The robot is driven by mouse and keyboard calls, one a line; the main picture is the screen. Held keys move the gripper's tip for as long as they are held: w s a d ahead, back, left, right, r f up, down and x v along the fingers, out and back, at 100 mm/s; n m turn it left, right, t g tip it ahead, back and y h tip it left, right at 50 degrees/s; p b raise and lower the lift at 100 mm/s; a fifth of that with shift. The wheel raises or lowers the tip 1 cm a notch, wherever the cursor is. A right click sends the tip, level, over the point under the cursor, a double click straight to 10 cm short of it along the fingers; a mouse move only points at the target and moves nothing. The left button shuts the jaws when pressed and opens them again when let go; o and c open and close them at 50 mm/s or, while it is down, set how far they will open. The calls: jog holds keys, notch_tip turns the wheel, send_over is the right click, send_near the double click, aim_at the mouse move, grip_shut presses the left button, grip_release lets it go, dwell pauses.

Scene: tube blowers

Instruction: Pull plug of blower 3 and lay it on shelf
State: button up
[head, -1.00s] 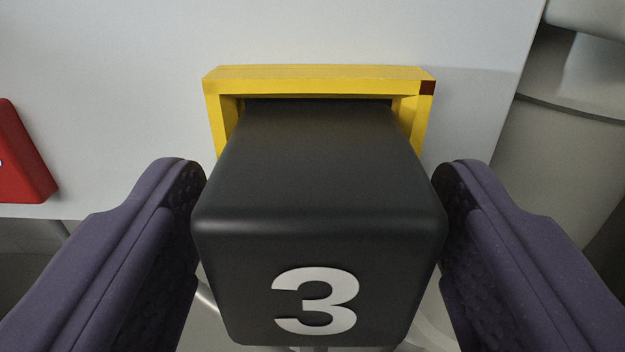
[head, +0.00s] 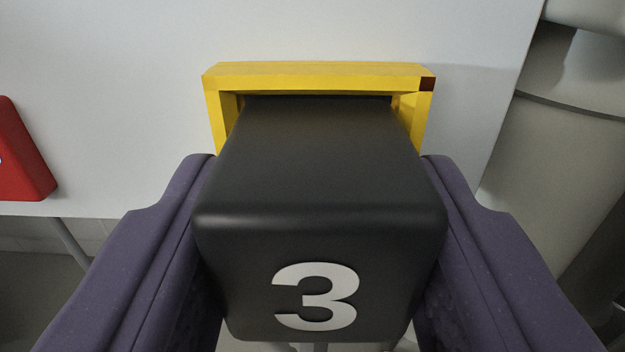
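The black block-shaped plug (head: 318,180) of blower 3, with a white 3 on its front face, fills the middle of the head view. Its far end sits inside a yellow square frame (head: 315,76) on a white panel. My gripper (head: 318,160) has one purple finger on each side of the plug. Both fingers lie against its sides and reach back towards the yellow frame, so it looks shut on the plug. The inner finger pads are mostly hidden by the plug. No shelf can be made out.
A red block (head: 22,150) stands at the left edge on the white panel (head: 120,90). A large grey rounded body (head: 570,150) stands close on the right. Below the panel, a thin grey leg (head: 70,243) and a floor show at lower left.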

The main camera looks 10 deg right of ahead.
aim_at(320, 300)
jog(key=shift+s+f, duration=0.1)
jog(key=shift+b+v, duration=0.35)
jog(key=shift+v, duration=2.8)
jog(key=v, duration=1.5)
jog(key=shift+s, duration=0.45)
jog(key=shift+a, duration=0.1)
jog(key=w+a+b, duration=0.3)
jog(key=a+b, duration=0.7)
jog(key=a, duration=0.2)
jog(key=shift+b, duration=0.35)
